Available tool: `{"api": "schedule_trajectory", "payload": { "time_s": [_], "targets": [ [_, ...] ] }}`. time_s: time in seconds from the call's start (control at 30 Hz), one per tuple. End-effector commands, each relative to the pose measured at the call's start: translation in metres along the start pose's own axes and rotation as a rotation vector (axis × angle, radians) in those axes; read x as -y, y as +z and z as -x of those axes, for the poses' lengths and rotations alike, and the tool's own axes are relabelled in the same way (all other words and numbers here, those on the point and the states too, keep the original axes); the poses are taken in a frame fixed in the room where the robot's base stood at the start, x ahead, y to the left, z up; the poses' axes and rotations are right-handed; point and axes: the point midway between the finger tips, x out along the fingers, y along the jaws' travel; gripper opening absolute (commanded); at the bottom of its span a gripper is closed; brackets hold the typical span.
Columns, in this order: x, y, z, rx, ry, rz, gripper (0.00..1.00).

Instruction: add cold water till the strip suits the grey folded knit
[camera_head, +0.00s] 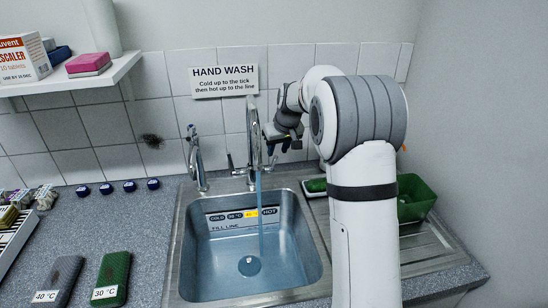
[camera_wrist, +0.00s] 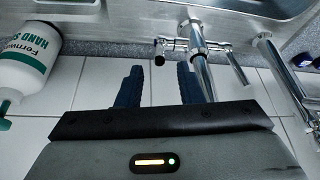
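The grey folded knit (camera_head: 60,280) lies on the left counter with a 40 °C label. The sink (camera_head: 178,250) holds bluish water, and a stream (camera_head: 261,215) runs into it from the tall tap (camera_head: 253,140). The strip (camera_head: 243,216) on the back wall reads COLD to HOT; its third field, beside HOT, is yellow, its figure too small to read. A fill line is marked below; I cannot tell the exact water level against it. My gripper (camera_head: 270,134) is beside the tap. In the wrist view my gripper (camera_wrist: 158,75) is open and empty, near a black-tipped tap lever (camera_wrist: 175,46).
A green folded cloth (camera_head: 114,278) labelled 30 °C lies beside the knit. A second tap (camera_head: 196,160) stands at left. A green tub (camera_head: 415,198) sits on the right drainer. A wall sign (camera_head: 224,81) says cold to the tick, then hot to the line. A soap bottle (camera_wrist: 28,65) shows.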

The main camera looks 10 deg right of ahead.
Motion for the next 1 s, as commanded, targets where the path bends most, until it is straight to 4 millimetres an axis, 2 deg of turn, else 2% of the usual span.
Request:
{"api": "schedule_trajectory", "payload": {
  "time_s": [0.3,0.5,0.87,1.0],
  "targets": [
    [-0.002,0.001,-0.046,0.004,0.000,-0.001,0.33],
    [-0.002,0.001,-0.069,0.002,0.001,-0.002,0.33],
    [-0.002,0.001,-0.075,0.001,0.002,-0.002,0.33],
    [-0.002,0.001,-0.075,0.001,0.002,-0.002,0.21]
  ]
}}
